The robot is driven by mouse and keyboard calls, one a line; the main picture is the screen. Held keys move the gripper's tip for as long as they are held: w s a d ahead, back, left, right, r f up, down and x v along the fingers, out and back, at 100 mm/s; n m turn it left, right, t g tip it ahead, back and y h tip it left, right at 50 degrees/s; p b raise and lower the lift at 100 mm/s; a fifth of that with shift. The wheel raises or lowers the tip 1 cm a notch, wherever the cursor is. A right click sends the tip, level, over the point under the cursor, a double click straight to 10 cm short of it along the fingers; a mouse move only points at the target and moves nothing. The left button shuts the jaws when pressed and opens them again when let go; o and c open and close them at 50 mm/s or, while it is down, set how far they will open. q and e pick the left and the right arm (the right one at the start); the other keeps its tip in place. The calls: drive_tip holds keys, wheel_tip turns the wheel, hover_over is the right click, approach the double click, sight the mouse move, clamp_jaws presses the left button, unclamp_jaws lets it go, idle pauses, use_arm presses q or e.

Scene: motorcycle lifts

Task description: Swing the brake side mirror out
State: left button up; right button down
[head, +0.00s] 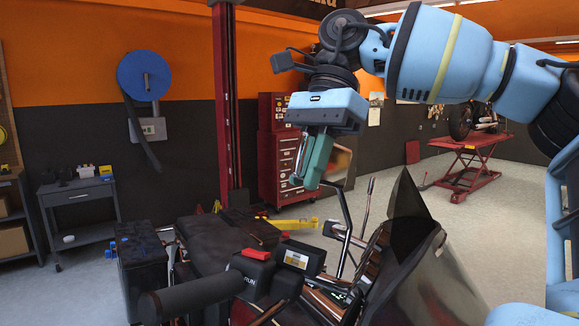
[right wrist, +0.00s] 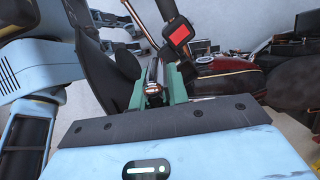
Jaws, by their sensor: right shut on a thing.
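The brake side mirror (head: 341,166) stands above the handlebar in the head view, its face reflecting orange. Its chrome stem (head: 346,215) rises from the bar area. My right gripper (head: 308,182) reaches down from above with teal fingers at the mirror's left edge, and it is shut on the mirror. In the right wrist view, the fingers (right wrist: 160,88) close around a narrow dark piece with a chrome stem beyond it; most of the mirror is hidden there. My left gripper is not in view.
The black handlebar grip (head: 200,293) and red-topped switch housing (head: 255,265) lie below. The dark windscreen (head: 405,225) rises right of the mirror. The red tank (right wrist: 225,83) shows in the wrist view. A red tool chest (head: 283,150) and red lift (head: 470,165) stand behind.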

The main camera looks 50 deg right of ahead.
drive_tip(key=s+n, duration=0.6)
drive_tip(key=shift+d, duration=0.15)
idle(0.5)
drive_tip(key=c, duration=1.4)
unclamp_jaws()
drive_tip(key=shift+s, duration=0.15)
drive_tip(key=shift+o, duration=0.2)
drive_tip(key=shift+r, duration=0.1)
drive_tip(key=v, duration=0.7)
drive_tip(key=shift+r+b, duration=0.3)
drive_tip(key=shift+d, duration=0.15)
